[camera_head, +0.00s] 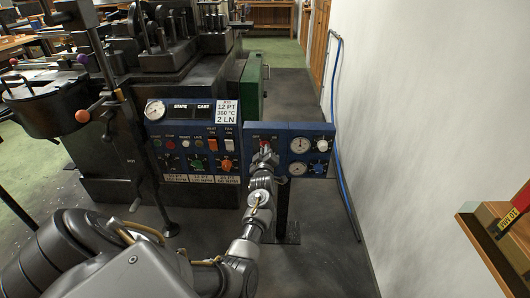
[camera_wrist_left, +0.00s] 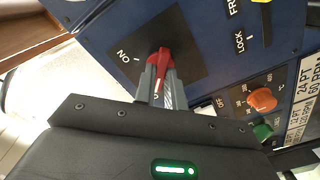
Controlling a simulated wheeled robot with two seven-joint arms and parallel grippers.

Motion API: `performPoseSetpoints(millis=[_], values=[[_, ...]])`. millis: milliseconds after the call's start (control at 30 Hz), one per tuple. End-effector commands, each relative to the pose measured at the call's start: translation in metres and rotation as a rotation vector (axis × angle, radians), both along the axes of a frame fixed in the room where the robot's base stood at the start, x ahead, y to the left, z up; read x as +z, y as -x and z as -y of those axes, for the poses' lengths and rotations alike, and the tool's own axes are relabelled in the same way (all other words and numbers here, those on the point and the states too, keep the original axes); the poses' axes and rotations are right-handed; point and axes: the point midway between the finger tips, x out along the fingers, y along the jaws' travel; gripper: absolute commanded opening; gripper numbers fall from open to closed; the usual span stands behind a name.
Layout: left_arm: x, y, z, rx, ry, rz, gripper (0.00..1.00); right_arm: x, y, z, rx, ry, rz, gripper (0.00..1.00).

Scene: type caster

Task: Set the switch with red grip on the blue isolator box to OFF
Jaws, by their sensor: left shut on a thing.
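The blue isolator box (camera_head: 281,128) stands right of the main control panel and fills the upper part of the left wrist view (camera_wrist_left: 208,22). Its switch has a red grip (camera_wrist_left: 160,62) on a black plate (camera_wrist_left: 186,52). My left gripper (camera_wrist_left: 160,84) is shut on the red grip, one grey finger on each side. An ON label with a tick is left of the grip in the wrist view. Part of another marking shows between the fingers; the rest is hidden. In the head view my left gripper (camera_head: 264,154) covers most of the switch. My right gripper is in neither view.
The main panel (camera_head: 150,130) has an orange knob (camera_wrist_left: 262,99), a green knob (camera_wrist_left: 262,131) and several labels. A blue hose (camera_head: 340,150) runs along the white wall. A wooden shelf (camera_head: 490,245) is at right; floor between is clear.

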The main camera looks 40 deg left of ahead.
Motion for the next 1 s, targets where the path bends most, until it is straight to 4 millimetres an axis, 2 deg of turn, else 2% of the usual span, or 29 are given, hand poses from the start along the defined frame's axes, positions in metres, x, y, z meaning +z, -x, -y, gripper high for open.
performPoseSetpoints(millis=[367, 400, 567, 867, 1000], values=[[-0.001, 0.001, -0.001, 0.002, 0.006, 0.004, 0.00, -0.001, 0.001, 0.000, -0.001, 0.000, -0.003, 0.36], [-0.001, 0.001, -0.001, 0.003, 0.006, 0.003, 0.13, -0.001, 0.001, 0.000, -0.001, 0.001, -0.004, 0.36], [0.000, 0.000, 0.000, 0.001, 0.006, 0.002, 0.34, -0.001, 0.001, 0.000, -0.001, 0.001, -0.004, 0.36], [0.000, 0.001, 0.001, 0.001, 0.004, 0.002, 0.34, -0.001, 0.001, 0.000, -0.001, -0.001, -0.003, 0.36], [0.000, 0.013, 0.010, 0.000, 0.005, 0.002, 0.34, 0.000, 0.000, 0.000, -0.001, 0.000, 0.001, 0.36]])
